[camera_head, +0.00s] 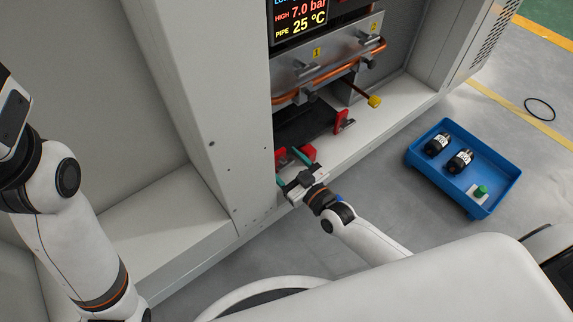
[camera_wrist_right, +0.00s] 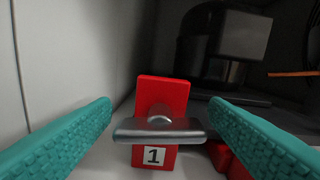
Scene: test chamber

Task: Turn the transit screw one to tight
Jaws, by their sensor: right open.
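Transit screw one is a metal T-bar handle (camera_wrist_right: 158,131) on a red bracket (camera_wrist_right: 165,92) with a white "1" label in the right wrist view. The bar lies crosswise, level in that view. My right gripper (camera_head: 294,157) is open, its teal fingers (camera_wrist_right: 160,128) left and right of the bar's ends, with a gap showing on each side. In the head view the red bracket (camera_head: 281,155) shows partly behind the fingers, and the bar cannot be made out. My left arm is at the left edge; its gripper is out of view.
Another red bracket (camera_head: 342,120) stands farther along the cabinet ledge. A copper pipe (camera_head: 340,68), a yellow-ended lever (camera_head: 374,101) and a display (camera_head: 299,18) are above. A cabinet wall (camera_wrist_right: 65,60) is close on the left. A blue tray (camera_head: 421,161) with black parts is right.

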